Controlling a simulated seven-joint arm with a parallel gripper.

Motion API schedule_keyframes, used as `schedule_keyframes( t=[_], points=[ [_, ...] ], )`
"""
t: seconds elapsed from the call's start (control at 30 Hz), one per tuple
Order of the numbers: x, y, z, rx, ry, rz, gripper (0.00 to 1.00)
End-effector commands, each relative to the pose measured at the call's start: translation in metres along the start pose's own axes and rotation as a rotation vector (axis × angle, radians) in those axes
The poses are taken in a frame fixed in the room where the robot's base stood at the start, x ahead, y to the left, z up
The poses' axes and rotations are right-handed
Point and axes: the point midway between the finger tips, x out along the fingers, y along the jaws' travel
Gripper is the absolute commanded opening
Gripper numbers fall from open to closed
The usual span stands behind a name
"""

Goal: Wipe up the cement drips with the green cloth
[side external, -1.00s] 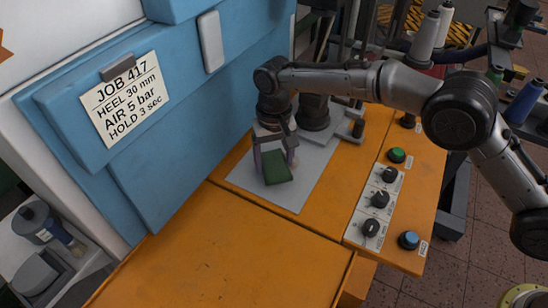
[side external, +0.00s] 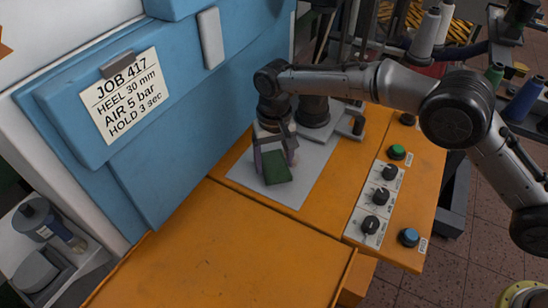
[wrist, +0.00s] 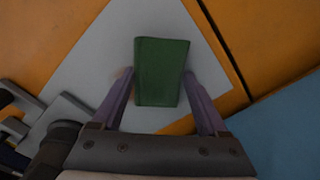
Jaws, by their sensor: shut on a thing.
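The green cloth (side external: 277,169) is a folded, block-like pad low over the grey plate (side external: 310,178); I cannot tell whether it touches the plate. My gripper (side external: 275,163) points down with its purple fingers on either side of the cloth and is shut on it. In the wrist view the cloth (wrist: 162,70) sits between the fingertips, roughly straight. A faint tan smear (wrist: 123,75) shows by the left finger on the plate; I cannot tell if it is cement. No other drips are clear, and the plate under the cloth is hidden.
A blue machine body (side external: 170,140) rises close to the left of the plate. A dark post (side external: 314,110) stands behind my gripper. To the right is a panel with several knobs (side external: 371,225) and buttons. The orange top (side external: 215,250) in front is clear.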

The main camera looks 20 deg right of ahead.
Motion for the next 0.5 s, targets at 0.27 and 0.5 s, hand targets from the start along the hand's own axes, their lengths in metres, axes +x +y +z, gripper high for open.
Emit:
schedule_keyframes(
  t=[0.27,0.5],
  points=[
    [0.0051,-0.0001,-0.0001,0.000,0.001,0.000,0.32],
    [0.0094,0.0000,0.0000,0.000,0.000,0.000,0.32]
  ],
)
